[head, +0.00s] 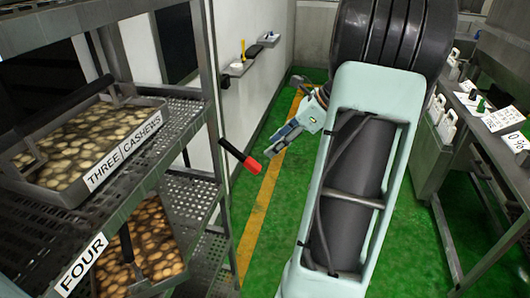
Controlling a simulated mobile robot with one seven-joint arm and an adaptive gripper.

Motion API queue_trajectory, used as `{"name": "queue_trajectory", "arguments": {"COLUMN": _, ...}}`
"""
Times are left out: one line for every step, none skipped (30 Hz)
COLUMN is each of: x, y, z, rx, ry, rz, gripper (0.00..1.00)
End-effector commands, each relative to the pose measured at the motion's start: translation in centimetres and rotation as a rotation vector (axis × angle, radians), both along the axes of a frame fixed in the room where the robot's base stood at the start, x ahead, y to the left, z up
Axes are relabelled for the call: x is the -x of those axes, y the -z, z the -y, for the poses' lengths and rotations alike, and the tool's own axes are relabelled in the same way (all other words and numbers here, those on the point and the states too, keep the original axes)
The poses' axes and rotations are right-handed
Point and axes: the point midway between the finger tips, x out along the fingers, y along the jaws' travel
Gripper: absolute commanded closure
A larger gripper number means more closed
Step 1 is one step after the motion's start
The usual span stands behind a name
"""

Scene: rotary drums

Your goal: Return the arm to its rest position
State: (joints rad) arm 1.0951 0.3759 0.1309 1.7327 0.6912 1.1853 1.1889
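My arm, with a pale green link and dark ribbed joint, extends up through the middle of the head view. My gripper (271,146) shows left of the arm link, over the green floor, its fingers pointing down and left. The fingers look apart, with nothing visible between them. A black handle with a red end (240,155) sticks out from the rack side, just left of the fingertips. It looks apart from them, though depth is hard to judge. Part of my wrist is hidden behind the arm link.
A metal rack (185,118) stands close on the left. It holds a tray labelled THREE CASHEWS (70,197) and a tilted lower tray of nuts (160,245). A bench (428,140) with papers and white jugs stands right. Green floor (240,200) shows between.

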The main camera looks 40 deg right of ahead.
Motion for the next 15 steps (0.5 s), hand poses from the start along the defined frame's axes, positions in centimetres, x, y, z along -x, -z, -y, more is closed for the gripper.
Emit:
{"name": "queue_trajectory", "arguments": {"x": 0.28, "y": -0.50, "z": 0.31, "rx": 0.002, "ry": 0.001, "rz": 0.000, "gripper": 0.61}}
{"name": "queue_trajectory", "arguments": {"x": 0.44, "y": -0.74, "z": 0.39, "rx": 0.001, "ry": 0.001, "rz": 0.000, "gripper": 0.61}}
{"name": "queue_trajectory", "arguments": {"x": 0.60, "y": -0.98, "z": 0.51, "rx": 0.001, "ry": 0.001, "rz": 0.000, "gripper": 0.61}}
{"name": "queue_trajectory", "arguments": {"x": 0.70, "y": -1.13, "z": 0.58, "rx": 0.001, "ry": 0.001, "rz": 0.000, "gripper": 0.61}}
{"name": "queue_trajectory", "arguments": {"x": 0.78, "y": -1.24, "z": 0.65, "rx": 0.001, "ry": 0.001, "rz": 0.000, "gripper": 0.61}}
{"name": "queue_trajectory", "arguments": {"x": 0.86, "y": -1.35, "z": 0.68, "rx": 0.001, "ry": 0.001, "rz": 0.000, "gripper": 0.61}}
{"name": "queue_trajectory", "arguments": {"x": 0.89, "y": -1.40, "z": 0.70, "rx": 0.001, "ry": 0.001, "rz": 0.000, "gripper": 0.61}}
{"name": "queue_trajectory", "arguments": {"x": 0.91, "y": -1.43, "z": 0.71, "rx": 0.000, "ry": 0.000, "rz": 0.000, "gripper": 0.61}}
{"name": "queue_trajectory", "arguments": {"x": 0.93, "y": -1.44, "z": 0.71, "rx": 0.000, "ry": 0.001, "rz": 0.000, "gripper": 0.61}}
{"name": "queue_trajectory", "arguments": {"x": 0.93, "y": -1.44, "z": 0.71, "rx": 0.000, "ry": 0.001, "rz": 0.000, "gripper": 0.61}}
{"name": "queue_trajectory", "arguments": {"x": 0.92, "y": -1.43, "z": 0.70, "rx": 0.000, "ry": 0.001, "rz": 0.000, "gripper": 0.61}}
{"name": "queue_trajectory", "arguments": {"x": 0.92, "y": -1.42, "z": 0.70, "rx": 0.000, "ry": 0.000, "rz": 0.000, "gripper": 0.61}}
{"name": "queue_trajectory", "arguments": {"x": 0.91, "y": -1.41, "z": 0.70, "rx": 0.000, "ry": 0.000, "rz": 0.000, "gripper": 0.61}}
{"name": "queue_trajectory", "arguments": {"x": 0.90, "y": -1.41, "z": 0.70, "rx": 0.000, "ry": 0.000, "rz": 0.000, "gripper": 0.61}}
{"name": "queue_trajectory", "arguments": {"x": 0.90, "y": -1.41, "z": 0.70, "rx": 0.000, "ry": 0.000, "rz": 0.000, "gripper": 0.61}}
